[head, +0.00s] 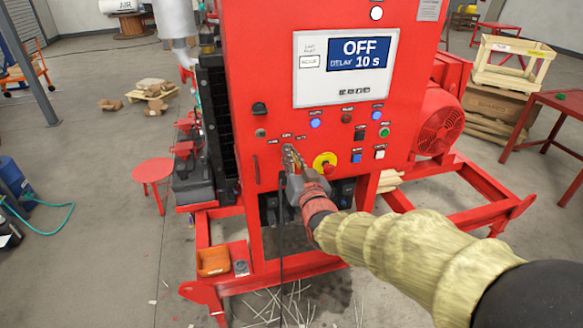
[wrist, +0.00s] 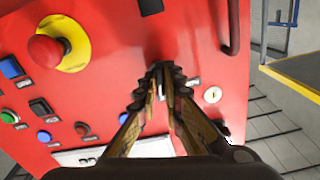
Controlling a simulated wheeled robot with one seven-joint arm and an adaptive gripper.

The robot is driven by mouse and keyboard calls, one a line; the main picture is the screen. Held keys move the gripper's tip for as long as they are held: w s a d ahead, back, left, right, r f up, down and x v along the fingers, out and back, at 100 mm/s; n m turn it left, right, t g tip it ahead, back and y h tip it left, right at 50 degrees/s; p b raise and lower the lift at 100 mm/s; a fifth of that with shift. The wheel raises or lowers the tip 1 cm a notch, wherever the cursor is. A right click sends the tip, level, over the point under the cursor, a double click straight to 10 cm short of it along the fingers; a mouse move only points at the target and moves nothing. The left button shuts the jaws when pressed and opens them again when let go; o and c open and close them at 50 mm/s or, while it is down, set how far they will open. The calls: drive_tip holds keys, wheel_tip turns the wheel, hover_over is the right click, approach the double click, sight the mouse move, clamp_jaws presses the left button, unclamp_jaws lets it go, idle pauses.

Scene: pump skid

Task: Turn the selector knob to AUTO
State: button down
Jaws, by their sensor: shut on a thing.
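The red control panel (head: 270,80) fills the middle of the head view. My gripper (head: 289,156) reaches its lower left part, below small labels. In the wrist view my gripper (wrist: 163,82) has its two fingers closed around the selector knob (wrist: 164,90), a small grey piece between the tips. The fingers hide most of the knob, so I cannot read its pointer. The panel's screen (head: 345,68) reads "OFF" and "DELAY 10 s".
A red emergency stop on a yellow plate (head: 325,163) sits just right of my gripper. Coloured push buttons (head: 384,132) are farther right. A key lock (wrist: 212,94) is close to the fingers in the wrist view. A dark latch (head: 259,108) is up and left.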

drive_tip(key=shift+f+m+b, duration=0.1)
drive_tip(key=shift+m+b, duration=3.15)
drive_tip(key=shift+m, duration=0.35)
drive_tip(key=c, duration=1.9)
unclamp_jaws()
drive_tip(key=shift+s, duration=0.1)
drive_tip(key=v, duration=1.1)
drive_tip(key=shift+s+d, duration=0.15)
drive_tip(key=shift+s, duration=0.2)
